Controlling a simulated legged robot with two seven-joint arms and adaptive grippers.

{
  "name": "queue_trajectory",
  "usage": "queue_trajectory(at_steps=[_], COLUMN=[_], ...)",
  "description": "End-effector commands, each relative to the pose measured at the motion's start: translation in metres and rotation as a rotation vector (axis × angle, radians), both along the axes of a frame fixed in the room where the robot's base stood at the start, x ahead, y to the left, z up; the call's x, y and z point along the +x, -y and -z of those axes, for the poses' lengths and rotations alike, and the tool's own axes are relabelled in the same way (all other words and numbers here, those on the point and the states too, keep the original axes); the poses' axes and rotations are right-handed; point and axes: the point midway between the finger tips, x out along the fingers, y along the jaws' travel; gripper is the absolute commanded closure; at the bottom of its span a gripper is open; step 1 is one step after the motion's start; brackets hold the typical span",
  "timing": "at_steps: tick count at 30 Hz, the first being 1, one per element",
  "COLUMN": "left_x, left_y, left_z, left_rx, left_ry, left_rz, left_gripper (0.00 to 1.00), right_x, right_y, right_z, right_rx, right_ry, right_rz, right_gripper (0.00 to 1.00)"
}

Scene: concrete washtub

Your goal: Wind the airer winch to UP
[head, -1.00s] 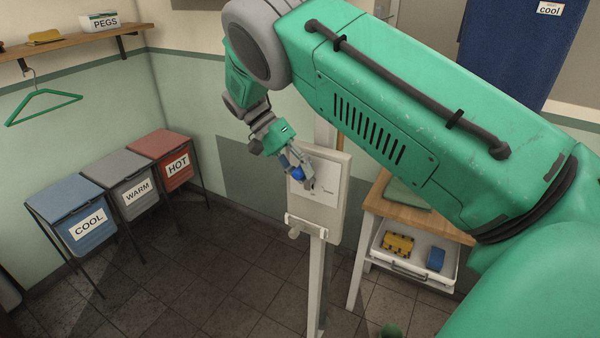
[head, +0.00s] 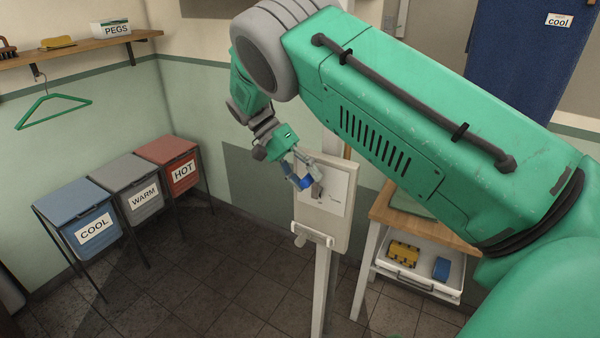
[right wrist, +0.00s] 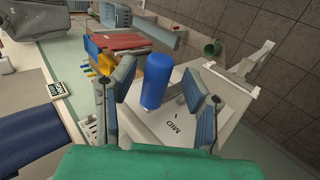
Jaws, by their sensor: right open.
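The winch is a pale panel (head: 325,213) on a white post, with a blue handle (head: 306,183) on its face. The handle also shows in the right wrist view (right wrist: 156,82), as an upright blue cylinder over a white plate marked "MID" (right wrist: 176,124). My right gripper (head: 303,178) is at the panel, its fingers spread on either side of the handle. In the right wrist view my right gripper (right wrist: 161,74) is open, with visible gaps between the handle and both fingers. The crank under the handle is mostly hidden. My left gripper is out of view.
Blue, grey and red bins (head: 168,165) stand along the left wall. A wooden table (head: 385,213) with a white tray (head: 425,281) stands right of the post. A shelf (head: 75,50) and green hanger (head: 53,112) are at upper left. The floor before the post is clear.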

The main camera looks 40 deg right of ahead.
Motion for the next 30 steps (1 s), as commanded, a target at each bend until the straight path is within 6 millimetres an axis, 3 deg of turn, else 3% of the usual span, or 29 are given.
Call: queue_trajectory(at_steps=[15,30], left_x=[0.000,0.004], left_y=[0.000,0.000], left_z=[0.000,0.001], left_rx=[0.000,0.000], left_ry=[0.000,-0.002], left_rz=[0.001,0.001], left_gripper=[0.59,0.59], right_x=[0.049,0.055], right_y=[-0.017,-0.020], right_z=[-0.042,-0.049], right_rx=[-0.002,-0.002], right_ry=[0.001,-0.002], right_rz=[-0.002,-0.001], right_gripper=[0.59,0.59])
